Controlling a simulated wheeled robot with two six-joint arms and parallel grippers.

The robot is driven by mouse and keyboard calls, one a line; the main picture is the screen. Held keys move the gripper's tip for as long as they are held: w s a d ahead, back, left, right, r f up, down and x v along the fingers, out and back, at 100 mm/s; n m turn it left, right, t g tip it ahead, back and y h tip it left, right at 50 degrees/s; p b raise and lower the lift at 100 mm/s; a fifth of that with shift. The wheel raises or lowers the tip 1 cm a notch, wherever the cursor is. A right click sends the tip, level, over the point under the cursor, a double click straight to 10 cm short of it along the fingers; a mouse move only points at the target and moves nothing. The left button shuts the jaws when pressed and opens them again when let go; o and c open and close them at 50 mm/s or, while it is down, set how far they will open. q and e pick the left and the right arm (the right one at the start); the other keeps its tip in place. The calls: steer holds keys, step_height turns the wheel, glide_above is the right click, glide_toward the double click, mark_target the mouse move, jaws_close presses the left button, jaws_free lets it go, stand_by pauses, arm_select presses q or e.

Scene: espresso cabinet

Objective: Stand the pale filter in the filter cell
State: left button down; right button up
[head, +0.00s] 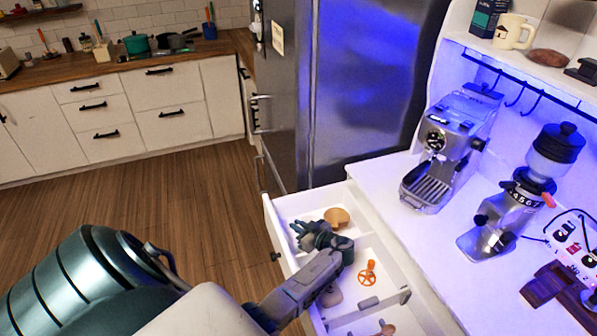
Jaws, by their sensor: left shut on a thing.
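My left gripper (308,232) is low over the open white drawer (276,228), near its far left part. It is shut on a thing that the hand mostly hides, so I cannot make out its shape. A tan rounded piece (337,217) shows just beyond the hand, in the far compartment. I cannot tell whether it is touching the gripper, or whether it is the pale filter. My left arm covers part of the drawer's middle and its left wall. My right gripper is not in view.
An orange wheel-shaped piece (367,272) lies in the drawer's middle compartment. A brown piece (386,330) is in the near one. The white counter beside the drawer holds an espresso machine (441,150) and a grinder (515,200). A steel fridge (340,90) stands behind the drawer.

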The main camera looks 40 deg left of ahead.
arm_select(q)
steer(key=c, duration=1.9)
jaws_free()
steer(key=shift+f, duration=0.1)
steer(key=shift+c, duration=0.2)
steer(key=o, duration=0.4)
steer(key=shift+o, duration=0.2)
steer(key=shift+d+r, duration=0.2)
steer(key=v, duration=1.1)
steer(key=shift+d, duration=0.3)
